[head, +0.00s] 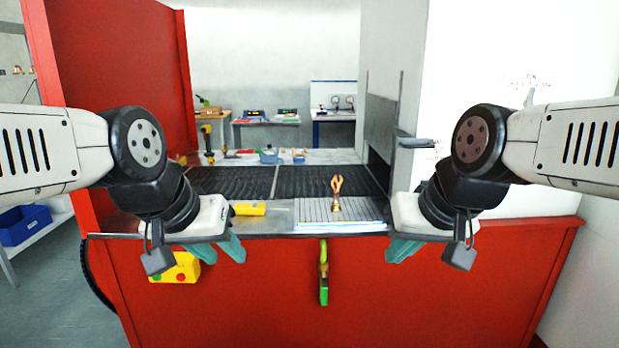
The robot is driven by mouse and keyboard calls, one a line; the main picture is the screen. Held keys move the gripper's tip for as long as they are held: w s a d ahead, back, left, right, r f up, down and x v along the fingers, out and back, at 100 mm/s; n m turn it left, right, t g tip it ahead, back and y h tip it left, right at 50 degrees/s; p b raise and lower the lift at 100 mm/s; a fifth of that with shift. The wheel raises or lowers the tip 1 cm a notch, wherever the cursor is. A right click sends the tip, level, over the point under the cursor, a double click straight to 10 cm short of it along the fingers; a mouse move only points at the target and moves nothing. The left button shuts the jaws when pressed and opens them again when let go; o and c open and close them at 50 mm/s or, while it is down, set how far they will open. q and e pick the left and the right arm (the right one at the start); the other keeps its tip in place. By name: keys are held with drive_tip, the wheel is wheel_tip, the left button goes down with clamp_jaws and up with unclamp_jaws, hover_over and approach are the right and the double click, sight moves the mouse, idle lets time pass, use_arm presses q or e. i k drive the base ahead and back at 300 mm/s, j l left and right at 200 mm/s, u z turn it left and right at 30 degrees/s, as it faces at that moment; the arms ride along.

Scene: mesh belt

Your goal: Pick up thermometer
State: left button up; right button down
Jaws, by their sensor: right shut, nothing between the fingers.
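A yellow-handled tool (248,208), which looks like the thermometer, lies on the grey front ledge of the red station, with a thin probe pointing right. My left gripper (216,250) hangs in front of the ledge, just left of and below the yellow handle, not touching it. Its teal fingers are apart and empty. My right gripper (404,250) hangs at the ledge's right end, shut with nothing between its fingers. My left wrist stands close to the handle's left end.
A ribbed plate (310,213) with a brass-and-orange tool (337,192) sits right of the thermometer. A green-ended tool (323,280) hangs below the ledge. Dark mesh belts (325,181) lie behind. A yellow button box (180,268) is on the red front, close to my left gripper.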

sight(242, 209)
drive_tip(key=i+j, duration=0.15)
drive_tip(key=i, duration=0.45)
drive_tip(key=i+j+u, duration=0.15)
drive_tip(key=i, duration=0.5)
